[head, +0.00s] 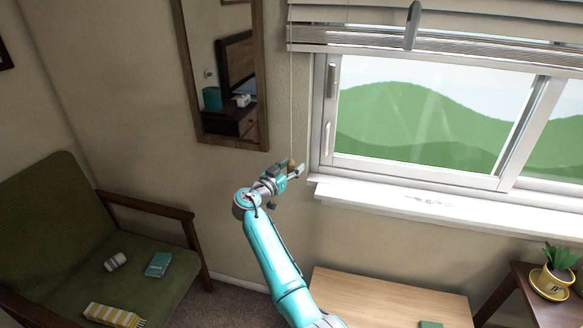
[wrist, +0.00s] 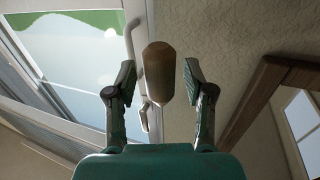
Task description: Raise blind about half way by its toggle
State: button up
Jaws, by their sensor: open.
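The toggle is a brown wooden knob (wrist: 158,75) at the end of a thin pale cord (head: 291,105). In the wrist view it sits between the two fingers of my gripper (wrist: 159,82), with a visible gap on each side. In the head view my gripper (head: 296,170) is open at the cord's lower end, and the toggle (head: 291,163) is partly hidden by it. The blind (head: 465,34) has pale slats across the top of the window, and its upper part is out of frame.
A window (head: 430,120) with a white sill (head: 440,204) lies right of my gripper. A framed mirror (head: 222,70) hangs to the left. A green chair (head: 60,215), a wooden table (head: 385,300) and a potted plant (head: 556,270) stand below.

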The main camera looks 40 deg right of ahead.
jog(key=v, duration=1.1)
jog(key=shift+a, duration=0.35)
jog(key=shift+s, duration=0.1)
